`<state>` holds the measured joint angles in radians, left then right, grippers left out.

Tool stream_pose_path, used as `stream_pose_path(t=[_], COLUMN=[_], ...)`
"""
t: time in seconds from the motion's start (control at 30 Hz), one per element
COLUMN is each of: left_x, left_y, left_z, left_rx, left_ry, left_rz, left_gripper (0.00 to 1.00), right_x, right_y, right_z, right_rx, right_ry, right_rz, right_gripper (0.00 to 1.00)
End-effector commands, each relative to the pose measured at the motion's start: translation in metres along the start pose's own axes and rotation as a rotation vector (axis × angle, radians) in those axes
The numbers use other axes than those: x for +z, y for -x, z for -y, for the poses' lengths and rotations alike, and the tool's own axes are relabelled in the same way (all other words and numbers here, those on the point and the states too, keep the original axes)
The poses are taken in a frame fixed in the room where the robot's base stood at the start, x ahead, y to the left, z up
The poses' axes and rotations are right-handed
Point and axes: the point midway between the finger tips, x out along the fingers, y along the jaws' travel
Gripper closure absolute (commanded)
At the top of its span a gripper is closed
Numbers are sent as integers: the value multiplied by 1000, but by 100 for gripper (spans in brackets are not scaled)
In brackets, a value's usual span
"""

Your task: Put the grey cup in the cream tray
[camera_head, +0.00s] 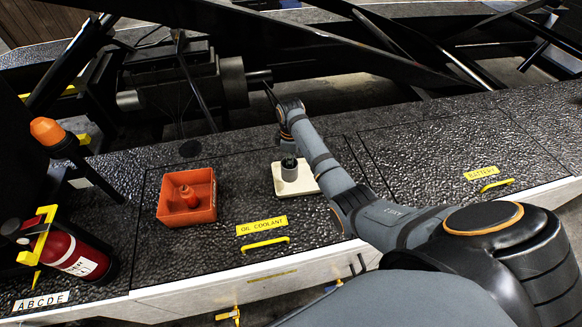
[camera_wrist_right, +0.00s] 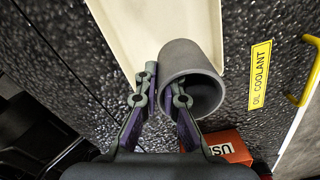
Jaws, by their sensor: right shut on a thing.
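The grey cup (camera_head: 289,173) is upright at the cream tray (camera_head: 308,184), over its surface; I cannot tell whether its base touches. My right gripper (camera_head: 288,160) reaches down to the cup from above and is mostly hidden behind my arm. In the right wrist view the right gripper (camera_wrist_right: 165,84) is shut on the wall of the cup (camera_wrist_right: 190,58), with one finger outside and one inside the rim. The tray (camera_wrist_right: 128,30) shows beside and behind the cup there. My left gripper is out of view.
An orange bin (camera_head: 205,212) with an orange-red object (camera_head: 188,196) inside stands left of the tray. A yellow OIL COOLANT label (camera_head: 262,226) and handle (camera_head: 266,244) lie in front. A fire extinguisher (camera_head: 75,255) and an orange-topped beacon (camera_head: 47,131) stand far left. Dark beams cross behind.

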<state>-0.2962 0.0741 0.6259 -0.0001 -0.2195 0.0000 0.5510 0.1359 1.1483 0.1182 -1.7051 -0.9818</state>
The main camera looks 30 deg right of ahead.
Motion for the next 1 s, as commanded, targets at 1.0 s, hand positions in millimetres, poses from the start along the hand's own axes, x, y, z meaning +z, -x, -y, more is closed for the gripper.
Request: stream_pose_path(t=[1.0], left_x=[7], left_y=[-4], left_z=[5], left_rx=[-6], left_ry=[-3], left_rz=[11], left_gripper=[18], right_x=[-1], right_y=[-47], right_z=[-11], right_rx=[0], right_ry=[1], right_rz=[1], right_gripper=[74])
